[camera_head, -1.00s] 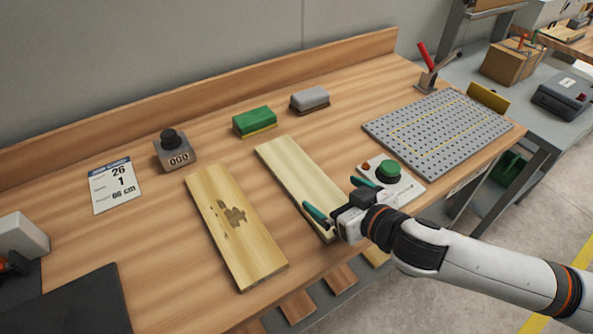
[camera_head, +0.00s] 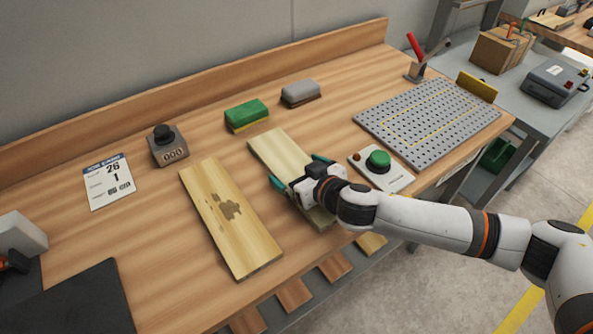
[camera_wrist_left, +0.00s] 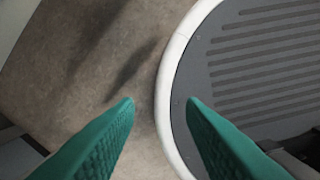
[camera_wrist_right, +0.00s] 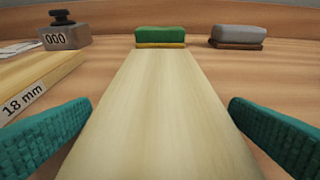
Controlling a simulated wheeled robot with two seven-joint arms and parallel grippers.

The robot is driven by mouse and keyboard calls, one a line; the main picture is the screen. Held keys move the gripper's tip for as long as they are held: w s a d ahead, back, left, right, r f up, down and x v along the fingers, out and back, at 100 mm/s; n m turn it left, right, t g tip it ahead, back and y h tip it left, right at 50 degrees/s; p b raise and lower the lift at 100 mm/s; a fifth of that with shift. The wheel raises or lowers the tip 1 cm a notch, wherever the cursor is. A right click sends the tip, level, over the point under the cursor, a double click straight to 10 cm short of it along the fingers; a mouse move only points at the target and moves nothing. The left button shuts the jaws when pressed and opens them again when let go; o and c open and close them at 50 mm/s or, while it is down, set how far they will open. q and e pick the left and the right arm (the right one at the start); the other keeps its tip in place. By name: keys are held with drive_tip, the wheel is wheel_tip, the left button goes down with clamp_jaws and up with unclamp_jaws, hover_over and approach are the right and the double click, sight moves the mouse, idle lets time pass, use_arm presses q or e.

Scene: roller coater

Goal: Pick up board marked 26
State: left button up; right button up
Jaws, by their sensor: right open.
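A plain pale board (camera_head: 277,150) lies on the bench, and its near part is hidden under my right gripper (camera_head: 298,172). My right gripper is open, with one teal finger on each side of this board. In the right wrist view the pale board (camera_wrist_right: 160,110) runs between the fingers, with a gap showing on each side; no number shows on it. A second board (camera_head: 215,195) with a dark stain lies to its left; its end label (camera_wrist_right: 24,103) reads "18 mm". A card (camera_head: 108,182) shows "26" and "1". My left gripper (camera_wrist_left: 160,103) is open and empty above the floor.
Green (camera_head: 246,114) and grey (camera_head: 300,93) blocks lie behind the boards. A counter (camera_head: 168,146) reading "000" stands at left. A green-button box (camera_head: 381,168) is close right of my right gripper, before a perforated plate (camera_head: 430,120). Other boards (camera_head: 295,293) show below the bench edge.

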drive_tip(key=shift+c, duration=0.2)
drive_tip(key=c, duration=0.9)
drive_tip(key=shift+r, duration=0.15)
